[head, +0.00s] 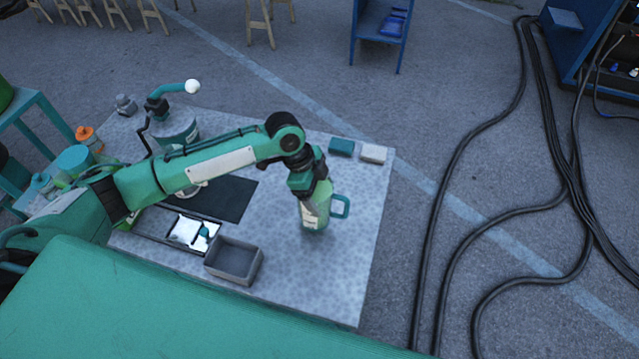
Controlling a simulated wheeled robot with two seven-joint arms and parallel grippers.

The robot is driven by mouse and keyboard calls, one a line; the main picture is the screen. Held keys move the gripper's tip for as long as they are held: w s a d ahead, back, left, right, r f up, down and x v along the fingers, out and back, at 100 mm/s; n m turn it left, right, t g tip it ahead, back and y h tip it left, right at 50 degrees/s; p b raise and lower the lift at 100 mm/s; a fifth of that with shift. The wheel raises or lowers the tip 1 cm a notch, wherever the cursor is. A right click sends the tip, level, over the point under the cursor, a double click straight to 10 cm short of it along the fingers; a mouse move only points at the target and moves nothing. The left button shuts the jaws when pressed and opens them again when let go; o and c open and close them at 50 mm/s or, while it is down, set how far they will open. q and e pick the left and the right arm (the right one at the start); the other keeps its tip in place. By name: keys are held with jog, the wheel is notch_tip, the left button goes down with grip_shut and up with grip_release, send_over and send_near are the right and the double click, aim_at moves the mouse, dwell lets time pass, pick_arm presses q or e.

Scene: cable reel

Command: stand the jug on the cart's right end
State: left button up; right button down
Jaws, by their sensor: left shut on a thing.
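The green jug (315,214) with a pale label and a teal handle on its right is at the right part of the cart top (352,270). My left gripper (311,186) comes down on it from above and is shut on its upper part. The jug looks upright. I cannot tell whether its base touches the cart top. My right gripper is not in view.
A teal block (341,147) and a white block (374,153) lie at the cart's back right corner. A grey open bin (233,261) stands at the front, beside a dark mat (230,198). Bare cart top surrounds the jug. Black cables (452,180) lie on the ground to the right.

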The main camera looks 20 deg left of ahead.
pick_arm(q)
notch_tip(320, 180, down, 3)
jog(key=shift+r+p, duration=0.1)
jog(key=shift+p, duration=0.4)
jog(key=shift+f, duration=0.45)
jog(key=o, duration=2)
jog(key=shift+f, duration=0.15)
